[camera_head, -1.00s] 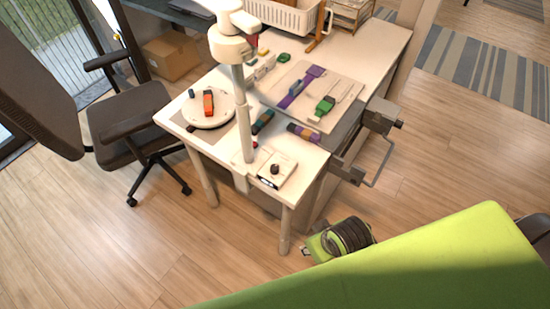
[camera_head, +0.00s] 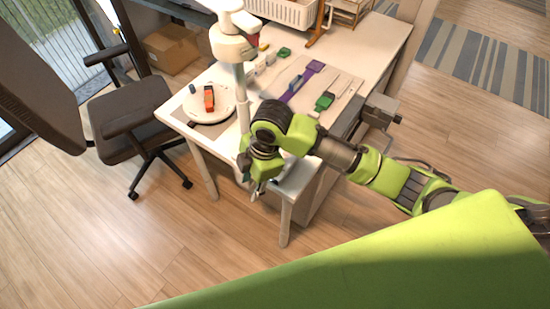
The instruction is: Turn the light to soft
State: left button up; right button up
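A white lamp head (camera_head: 232,40) on a pale upright post stands at the near side of the white table (camera_head: 385,45). The small white control box with a dark knob, seen earlier at the table's near corner, is now mostly or wholly hidden behind my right arm. My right gripper (camera_head: 258,189) points down over that corner. Its fingers are small and dark, so I cannot tell whether they are open or shut, or whether they touch the box. My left gripper is not in view.
A round white plate (camera_head: 222,108) with an orange-and-black item sits on the table's left. A board with a purple strap (camera_head: 300,80) and a green item (camera_head: 325,101) lies behind my arm. A dark office chair (camera_head: 135,105) stands left.

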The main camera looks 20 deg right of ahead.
jog(key=w+d+r+n, duration=0.1)
jog(key=w+d, duration=0.1)
jog(key=d, duration=0.1)
jog(key=w+d+r+n+h, duration=0.1)
jog(key=w+d+r, duration=0.1)
jog(key=d, duration=0.1)
jog(key=w+d+r+n+h, duration=0.1)
jog(key=w+d, duration=0.1)
jog(key=w, duration=0.1)
jog(key=shift+w+d+r+g, duration=0.1)
jog(key=shift+d+r+g, duration=0.2)
jog(key=shift+d+g, duration=0.1)
notch_tip(320, 180, down, 7)
jog(key=shift+f+p, duration=0.15)
jog(key=shift+p, duration=0.55)
grip_shut()
